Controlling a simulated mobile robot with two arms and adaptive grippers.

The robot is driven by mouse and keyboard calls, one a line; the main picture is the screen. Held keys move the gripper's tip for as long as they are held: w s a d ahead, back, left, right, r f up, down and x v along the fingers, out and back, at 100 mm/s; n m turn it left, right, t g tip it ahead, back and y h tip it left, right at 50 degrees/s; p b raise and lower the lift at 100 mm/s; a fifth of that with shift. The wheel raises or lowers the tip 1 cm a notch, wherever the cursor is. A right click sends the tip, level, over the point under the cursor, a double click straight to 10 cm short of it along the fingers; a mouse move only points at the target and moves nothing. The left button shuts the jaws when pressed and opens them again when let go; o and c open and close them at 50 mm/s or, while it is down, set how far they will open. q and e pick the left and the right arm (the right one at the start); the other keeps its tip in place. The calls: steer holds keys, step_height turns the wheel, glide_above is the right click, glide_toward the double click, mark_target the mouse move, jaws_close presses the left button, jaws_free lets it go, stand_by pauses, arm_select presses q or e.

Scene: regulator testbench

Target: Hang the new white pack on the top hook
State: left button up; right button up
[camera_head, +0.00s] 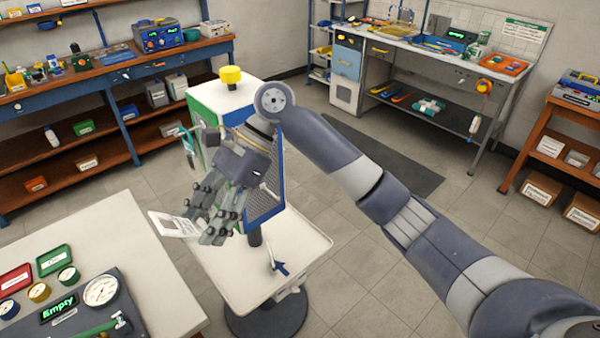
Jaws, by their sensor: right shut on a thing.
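My right gripper (194,222) is shut on the white pack (170,224), a flat white piece with a greyish window, which sticks out to the left of the fingers. The fingers hide part of it. They are in front of a stand with a white and green top box (222,97) and a blue-framed mesh panel (265,192). A teal item (187,146) hangs at the box's left side. My wrist covers much of the stand's front, and I cannot make out the top hook clearly. My left gripper is not in view.
The stand has a white tray (305,238) with a small blue-tipped tool (278,267) on it. A white table (135,235) with gauges and an "Empty" display (59,309) is at lower left. Workbenches line the back. Tiled floor is free at the centre right.

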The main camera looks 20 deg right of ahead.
steer(key=w+d+r+m+t+y+p, duration=0.1)
steer(key=w+d+m+t+y+p, duration=0.2)
steer(key=w+d+m+t, duration=0.8)
steer(key=d+f+m+t+h+p, duration=0.1)
steer(key=d+f+m+t+h, duration=0.4)
steer(key=d+f+m+t, duration=0.5)
steer(key=w+a+n+b, duration=0.2)
steer(key=w+b, duration=0.1)
steer(key=w, duration=0.7)
steer(key=shift+r+n+g, duration=0.2)
steer(key=shift+n+g, duration=0.2)
steer(key=o, duration=1.2)
steer(key=shift+c, duration=0.2)
steer(key=shift+s, duration=0.1)
